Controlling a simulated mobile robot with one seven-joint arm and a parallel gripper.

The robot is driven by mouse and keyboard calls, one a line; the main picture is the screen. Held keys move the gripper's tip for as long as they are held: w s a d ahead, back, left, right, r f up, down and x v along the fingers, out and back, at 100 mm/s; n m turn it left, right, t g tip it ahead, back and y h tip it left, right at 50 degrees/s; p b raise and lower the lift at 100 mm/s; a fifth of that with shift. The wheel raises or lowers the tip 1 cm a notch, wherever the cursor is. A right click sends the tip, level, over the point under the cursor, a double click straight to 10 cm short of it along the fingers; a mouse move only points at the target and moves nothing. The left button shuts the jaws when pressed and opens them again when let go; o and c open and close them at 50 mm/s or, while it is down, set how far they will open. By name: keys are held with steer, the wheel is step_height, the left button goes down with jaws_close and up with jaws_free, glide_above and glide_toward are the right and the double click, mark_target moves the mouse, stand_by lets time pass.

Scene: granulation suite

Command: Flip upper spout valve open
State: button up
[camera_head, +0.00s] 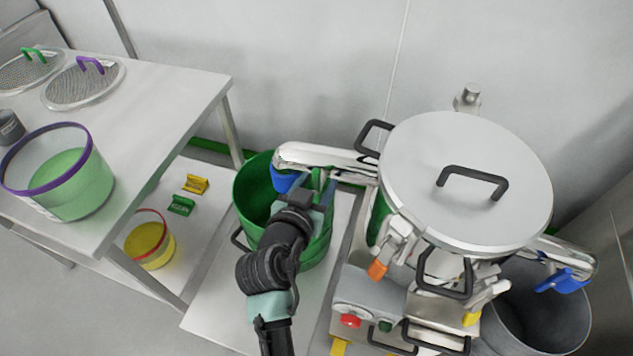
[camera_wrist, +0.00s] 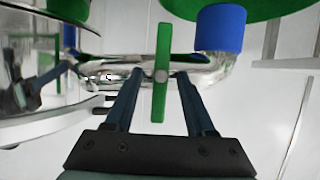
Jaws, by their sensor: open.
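The upper spout (camera_head: 325,158) is a shiny metal pipe on the left of the lidded steel vessel (camera_head: 465,185), with a blue collar at its end. Its valve has a green lever (camera_head: 318,180), partly hidden by my gripper (camera_head: 312,192) in the head view. In the wrist view the green lever (camera_wrist: 162,80) stands across the spout pipe (camera_wrist: 120,72), with a round pivot at its middle. My gripper (camera_wrist: 160,75) is open, one finger on each side of the lever. Gaps show between lever and fingers. The blue collar (camera_wrist: 220,30) is right of the lever.
A green bucket (camera_head: 318,245) stands under the upper spout. A lower spout with a blue lever (camera_head: 562,281) hangs over a grey bin (camera_head: 545,320) at right. A white table (camera_head: 165,110) with sieves and a purple-rimmed tub (camera_head: 90,190) is at left.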

jaws_close()
stand_by(0.6)
steer(key=n, duration=0.1)
steer(key=n+h+b, duration=0.1)
steer(key=n+h, duration=0.1)
steer(key=shift+w+a+f+b, duration=0.1)
steer(key=shift+w+a+b, duration=0.05)
steer(key=shift+a+b, duration=0.15)
steer(key=shift+a+f+n+t+h+b, duration=0.15)
steer(key=shift+n+h+b, duration=0.7)
steer(key=shift+n, duration=0.9)
steer(key=shift+f+n+t+h+b, duration=0.2)
steer(key=shift+n+h+b, duration=0.7)
steer(key=shift+n, duration=0.8)
steer(key=shift+a+f+n+t+h+b, duration=0.15)
steer(key=shift+n+h+b, duration=0.7)
steer(key=shift+n, duration=0.9)
